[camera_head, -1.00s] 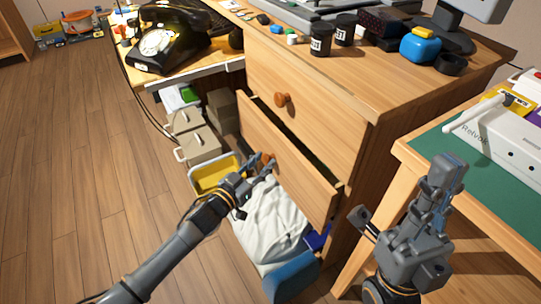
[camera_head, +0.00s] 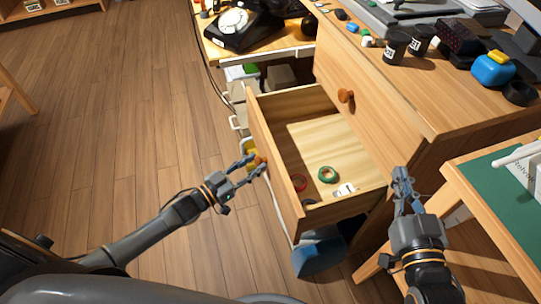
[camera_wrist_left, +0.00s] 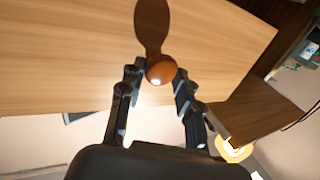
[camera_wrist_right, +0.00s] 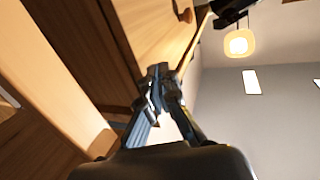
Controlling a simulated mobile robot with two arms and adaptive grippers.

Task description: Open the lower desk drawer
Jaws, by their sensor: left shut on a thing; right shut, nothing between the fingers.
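The lower desk drawer (camera_head: 270,175) is pulled well out of the wooden desk, and its inside shows. My left gripper (camera_head: 252,166) is shut on the drawer's round orange-brown knob (camera_head: 261,158). The knob (camera_wrist_left: 160,69) sits between the fingertips in the left wrist view. My right gripper (camera_head: 402,175) is shut and empty, near the desk's front right corner. The upper drawer (camera_head: 365,95) is closed, with its own knob (camera_head: 346,96).
A green-topped table (camera_head: 500,210) stands at the right, close to my right arm. A blue bin (camera_head: 318,255) is on the floor below the open drawer. Open floor (camera_head: 120,120) lies at the left.

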